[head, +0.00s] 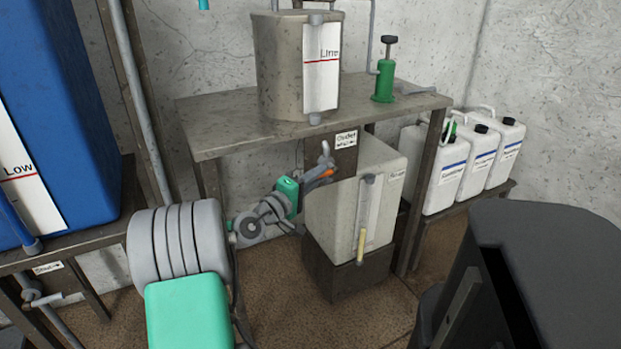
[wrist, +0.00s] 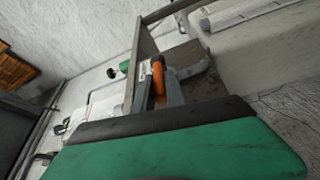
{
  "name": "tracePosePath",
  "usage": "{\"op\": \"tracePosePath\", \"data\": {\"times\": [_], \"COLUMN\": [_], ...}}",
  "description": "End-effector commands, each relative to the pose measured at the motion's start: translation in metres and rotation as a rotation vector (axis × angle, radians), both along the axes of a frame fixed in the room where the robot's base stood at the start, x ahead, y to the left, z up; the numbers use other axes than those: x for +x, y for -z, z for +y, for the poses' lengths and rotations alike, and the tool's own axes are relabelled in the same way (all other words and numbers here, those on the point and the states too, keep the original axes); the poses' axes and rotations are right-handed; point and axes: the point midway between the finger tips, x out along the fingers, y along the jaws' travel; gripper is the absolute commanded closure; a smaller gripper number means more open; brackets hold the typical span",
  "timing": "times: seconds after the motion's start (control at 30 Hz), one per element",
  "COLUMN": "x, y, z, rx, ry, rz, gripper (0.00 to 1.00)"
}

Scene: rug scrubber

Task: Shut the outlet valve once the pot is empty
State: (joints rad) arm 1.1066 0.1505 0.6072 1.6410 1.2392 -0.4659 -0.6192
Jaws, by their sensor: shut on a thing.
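The grey pot (head: 275,66) stands on the grey bench with a white gauge strip with a red line on its front. I cannot see inside it, and no liquid level is clear in its gauge. The outlet valve (head: 325,152) is a grey fitting under the bench edge, next to a sign reading "Outlet". My gripper (head: 318,175) is at the valve and shut on its orange handle (head: 327,173). In the wrist view, the orange handle (wrist: 158,76) shows between the fingers of my gripper (wrist: 158,88). Its exact turn is hard to tell.
A pale tank (head: 335,205) with a gauge showing yellow low down stands under the bench (head: 220,125). A green hand pump (head: 384,80) is on the bench. White canisters (head: 447,165) stand at right, a blue tank (head: 70,100) at left.

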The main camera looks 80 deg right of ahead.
Motion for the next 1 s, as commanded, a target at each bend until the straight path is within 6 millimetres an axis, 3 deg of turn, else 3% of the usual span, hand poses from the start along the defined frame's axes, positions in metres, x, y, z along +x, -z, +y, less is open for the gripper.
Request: {"op": "tracePosePath", "data": {"times": [0.23, 0.27, 0.5, 0.77, 1.0], "x": [0.002, 0.002, 0.002, 0.003, 0.026], "y": [0.000, 0.000, 0.000, 0.000, 0.003], "z": [0.000, 0.000, 0.000, 0.002, 0.035], "rx": [0.000, 0.000, 0.001, 0.002, 0.004], "ry": [-0.005, -0.005, -0.004, -0.004, -0.009], "rz": [0.002, 0.002, 0.001, 0.001, 0.002], "gripper": [1.00, 0.82, 0.63, 0.63, 0.63]}}
